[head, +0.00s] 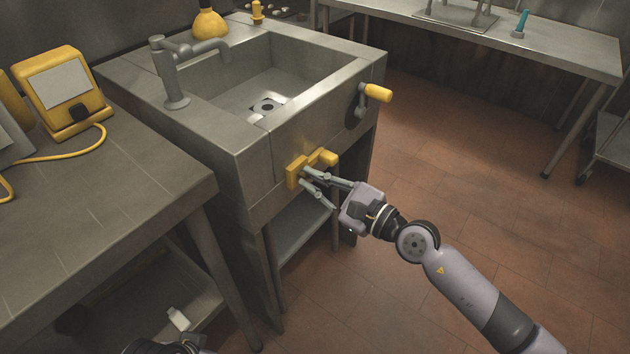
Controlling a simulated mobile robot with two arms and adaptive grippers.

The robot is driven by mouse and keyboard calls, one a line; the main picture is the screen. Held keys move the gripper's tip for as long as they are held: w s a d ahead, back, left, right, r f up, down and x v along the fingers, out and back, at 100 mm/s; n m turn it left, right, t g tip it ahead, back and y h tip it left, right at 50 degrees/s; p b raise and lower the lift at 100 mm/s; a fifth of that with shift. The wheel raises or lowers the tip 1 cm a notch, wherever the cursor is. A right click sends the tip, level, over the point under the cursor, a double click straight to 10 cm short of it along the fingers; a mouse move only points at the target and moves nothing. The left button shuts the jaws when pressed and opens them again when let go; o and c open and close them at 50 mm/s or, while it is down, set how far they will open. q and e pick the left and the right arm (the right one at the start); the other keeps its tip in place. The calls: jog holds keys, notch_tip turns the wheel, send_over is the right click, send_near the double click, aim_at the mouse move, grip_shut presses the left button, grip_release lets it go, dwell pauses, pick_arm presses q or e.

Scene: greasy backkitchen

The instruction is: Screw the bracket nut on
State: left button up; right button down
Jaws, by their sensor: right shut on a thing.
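A yellow bracket (295,178) is fixed to the front face of the sink unit, with a yellow arm (328,157) sticking out to its right. My right gripper (304,179) reaches in from the right with its fingertips at the bracket's front. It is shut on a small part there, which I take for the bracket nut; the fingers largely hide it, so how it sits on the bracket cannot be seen.
The sink (268,85) has a grey tap (174,85) and a yellow-handled crank (376,92) jutting from its front. A yellow device (62,90) with a cable stands on the left counter (95,215). A steel table (560,48) stands at the back right. The floor between is clear.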

jog(key=m, duration=0.3)
jog(key=c, duration=1.6)
grip_release()
